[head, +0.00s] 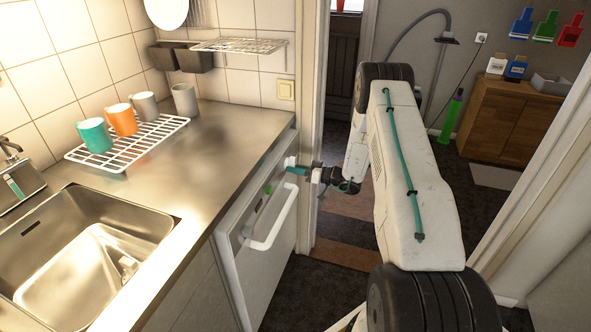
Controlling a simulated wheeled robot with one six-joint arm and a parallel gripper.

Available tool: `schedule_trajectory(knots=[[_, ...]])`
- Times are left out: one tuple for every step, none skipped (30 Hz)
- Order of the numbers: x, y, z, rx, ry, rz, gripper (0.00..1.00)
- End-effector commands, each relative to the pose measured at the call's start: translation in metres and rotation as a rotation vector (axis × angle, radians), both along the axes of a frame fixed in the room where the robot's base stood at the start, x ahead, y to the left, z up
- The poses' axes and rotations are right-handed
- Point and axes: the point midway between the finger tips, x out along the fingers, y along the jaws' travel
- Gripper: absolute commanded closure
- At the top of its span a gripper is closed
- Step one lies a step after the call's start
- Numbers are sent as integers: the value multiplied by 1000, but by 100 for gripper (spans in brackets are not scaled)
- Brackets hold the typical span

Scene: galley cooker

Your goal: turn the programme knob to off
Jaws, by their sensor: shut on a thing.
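The white appliance (262,262) stands under the counter, with its control strip along the top of the front. The programme knob (290,161) is a small pale shape at the far right end of that strip, partly hidden by my gripper. My gripper (297,170) reaches in from the right and is shut on the knob. Its teal fingers are small in this view. The knob's pointer and markings cannot be read from here.
A white bar handle (272,222) sticks out below the strip, with a green part (268,190) above it. A door frame (312,120) stands close behind my gripper. Mugs on a rack (150,140) and a sink (85,255) are on the counter.

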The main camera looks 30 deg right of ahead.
Motion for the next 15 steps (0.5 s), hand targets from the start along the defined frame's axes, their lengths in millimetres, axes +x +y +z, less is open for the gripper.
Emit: schedule_trajectory(knots=[[1,-3,1,-33,-26,-5,92],[2,-3,0,-54,-42,-5,92],[2,-4,0,-80,-63,-6,92],[2,-4,0,-99,-77,-6,92],[2,-4,0,-118,-92,-6,92],[3,-4,0,-142,-111,-6,92],[3,-5,0,-159,-124,-6,92],[3,-5,0,-175,-136,-6,92],[3,-5,0,-196,-152,-6,92],[3,-6,0,-211,-164,-6,92],[4,-6,0,-223,-174,-6,92],[4,-6,0,-240,-187,-6,92],[4,-6,0,-252,-196,-6,92],[4,-6,0,-262,-204,-6,92],[4,-6,0,-274,-214,-6,92]])
